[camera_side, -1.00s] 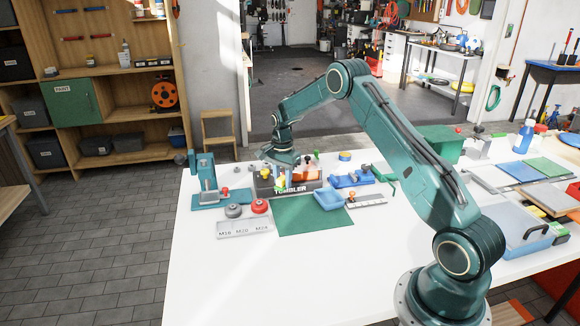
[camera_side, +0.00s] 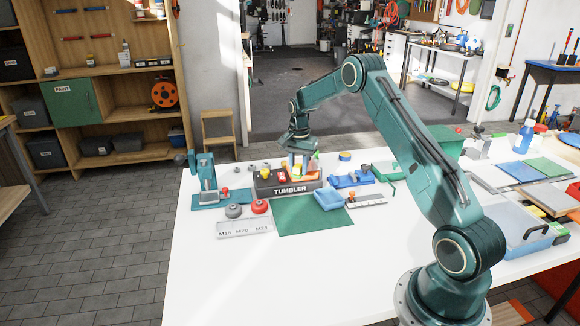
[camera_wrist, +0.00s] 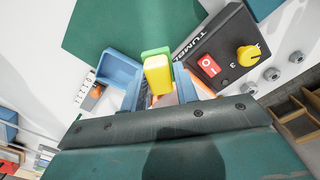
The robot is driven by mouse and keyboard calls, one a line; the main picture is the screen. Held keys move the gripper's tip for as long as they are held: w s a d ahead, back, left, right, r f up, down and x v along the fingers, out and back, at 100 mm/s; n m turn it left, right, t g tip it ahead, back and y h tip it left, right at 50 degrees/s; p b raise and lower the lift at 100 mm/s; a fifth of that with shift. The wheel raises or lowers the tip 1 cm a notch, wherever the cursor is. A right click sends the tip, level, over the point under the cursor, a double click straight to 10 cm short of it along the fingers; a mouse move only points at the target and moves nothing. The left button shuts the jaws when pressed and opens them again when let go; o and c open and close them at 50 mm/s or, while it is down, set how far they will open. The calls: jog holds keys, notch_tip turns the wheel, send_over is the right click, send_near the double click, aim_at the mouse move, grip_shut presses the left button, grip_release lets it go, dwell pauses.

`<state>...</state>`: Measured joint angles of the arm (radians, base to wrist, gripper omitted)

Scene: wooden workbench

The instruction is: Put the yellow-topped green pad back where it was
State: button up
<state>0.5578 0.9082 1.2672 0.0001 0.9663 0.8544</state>
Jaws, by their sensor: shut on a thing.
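The yellow-topped green pad (camera_wrist: 157,75) is upright between the two blue fingers of my gripper (camera_wrist: 158,92) in the wrist view. Its yellow face is nearest the camera and green shows behind it. In the side view my gripper (camera_side: 301,163) points down over the right part of the black tumbler (camera_side: 290,190), and green of the pad (camera_side: 315,160) shows beside the fingers. The tumbler also shows in the wrist view (camera_wrist: 222,48), with its red switch and yellow knob. Orange parts of it are partly hidden behind my fingers. Whether the pad touches the tumbler cannot be told.
A blue tray (camera_side: 328,199) stands at the tumbler's right front. A green mat (camera_side: 310,221) lies in front.

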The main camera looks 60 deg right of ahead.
jog(key=s+d+r+n, duration=0.7)
jog(key=s+d+r, duration=0.2)
jog(key=s+d, duration=0.4)
send_over(348, 193)
notch_tip(348, 193, down, 16)
jog(key=shift+w+d+r, duration=0.1)
jog(key=shift+r, duration=0.1)
jog(key=shift+f, duration=2.15)
jog(key=shift+f, duration=0.15)
jog(key=o, duration=0.9)
jog(key=shift+o, duration=0.2)
